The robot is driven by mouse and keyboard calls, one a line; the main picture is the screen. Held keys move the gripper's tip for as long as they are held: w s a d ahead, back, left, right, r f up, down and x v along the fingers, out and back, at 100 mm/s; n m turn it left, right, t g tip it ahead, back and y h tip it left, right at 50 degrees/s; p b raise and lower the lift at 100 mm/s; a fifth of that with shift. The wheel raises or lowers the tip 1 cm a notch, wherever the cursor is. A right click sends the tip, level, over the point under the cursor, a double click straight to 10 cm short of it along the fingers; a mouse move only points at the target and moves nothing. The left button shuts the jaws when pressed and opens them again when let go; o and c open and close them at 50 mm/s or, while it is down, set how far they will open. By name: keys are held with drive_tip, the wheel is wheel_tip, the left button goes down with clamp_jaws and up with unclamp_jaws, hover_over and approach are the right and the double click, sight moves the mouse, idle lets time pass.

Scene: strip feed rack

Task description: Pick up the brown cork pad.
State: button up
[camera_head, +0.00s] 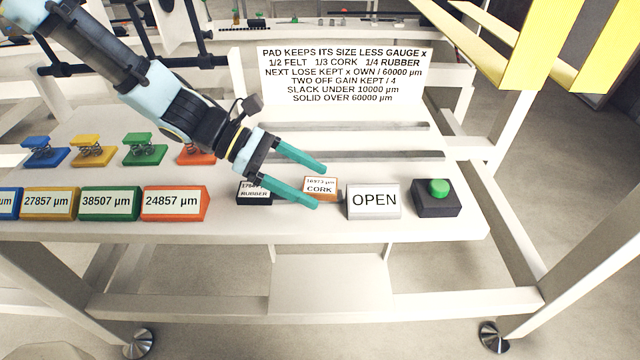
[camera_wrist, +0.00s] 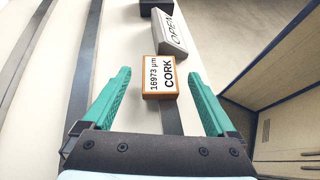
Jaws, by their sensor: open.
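The brown cork pad (camera_head: 321,194) lies on the white table, its white label reading CORK and 16973 µm. In the wrist view the cork pad (camera_wrist: 160,78) sits ahead of and between my two teal fingers, touching neither. My gripper (camera_head: 322,186) is open and empty, one finger on the far side of the pad and one on the near side in the head view. The wrist view shows both fingers of my gripper (camera_wrist: 163,100) spread wide. The pad's near left part is partly hidden by a finger in the head view.
A dark rubber pad (camera_head: 254,193) lies left of the cork pad, partly behind my finger. An OPEN sign block (camera_head: 373,202) stands close on the right, then a green button on a dark box (camera_head: 437,197). Coloured label blocks (camera_head: 110,203) line the left front edge. A text board (camera_head: 342,75) stands behind.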

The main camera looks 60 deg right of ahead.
drive_tip(key=c, duration=1.4)
drive_tip(key=shift+c, duration=0.2)
drive_tip(key=shift+r, duration=0.1)
